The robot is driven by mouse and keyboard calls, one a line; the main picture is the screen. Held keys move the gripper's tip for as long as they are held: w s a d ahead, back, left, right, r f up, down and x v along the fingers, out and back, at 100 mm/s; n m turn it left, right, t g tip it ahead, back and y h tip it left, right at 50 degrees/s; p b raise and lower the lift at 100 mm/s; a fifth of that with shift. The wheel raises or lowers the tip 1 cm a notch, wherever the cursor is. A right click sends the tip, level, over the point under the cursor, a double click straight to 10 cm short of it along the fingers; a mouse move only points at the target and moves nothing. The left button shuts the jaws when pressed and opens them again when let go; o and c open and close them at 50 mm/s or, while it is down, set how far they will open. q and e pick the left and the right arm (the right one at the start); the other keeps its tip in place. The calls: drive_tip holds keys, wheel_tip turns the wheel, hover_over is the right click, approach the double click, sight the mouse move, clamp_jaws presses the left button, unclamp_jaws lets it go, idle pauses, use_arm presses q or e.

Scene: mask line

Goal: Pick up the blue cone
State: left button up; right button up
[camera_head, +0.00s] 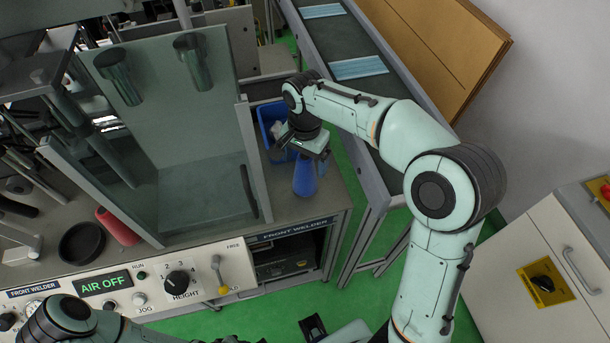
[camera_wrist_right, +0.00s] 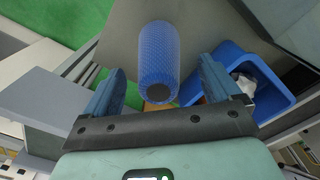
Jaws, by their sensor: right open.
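The blue cone (camera_head: 304,179) stands near the front right corner of the grey machine table, its upper part partly covered by my right gripper (camera_head: 306,150). In the right wrist view the cone (camera_wrist_right: 158,55) has a textured blue surface and a dark round end. It lies in line with the gap between the two fingers of my right gripper (camera_wrist_right: 161,70), with space on both sides. The right gripper is open and empty. Parts that look like my left gripper (camera_head: 330,330) show at the bottom edge of the head view, mostly cut off.
A blue bin (camera_head: 268,118) with white crumpled material stands just behind the cone; it also shows in the wrist view (camera_wrist_right: 262,82). A clear guard panel (camera_head: 200,120) stands left of it. A conveyor (camera_head: 345,45) with blue masks (camera_head: 357,67) runs on the right.

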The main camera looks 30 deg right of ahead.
sight(305, 181)
wheel_tip(305, 181, down, 4)
drive_tip(key=shift+s+r, duration=0.1)
drive_tip(key=c, duration=1.3)
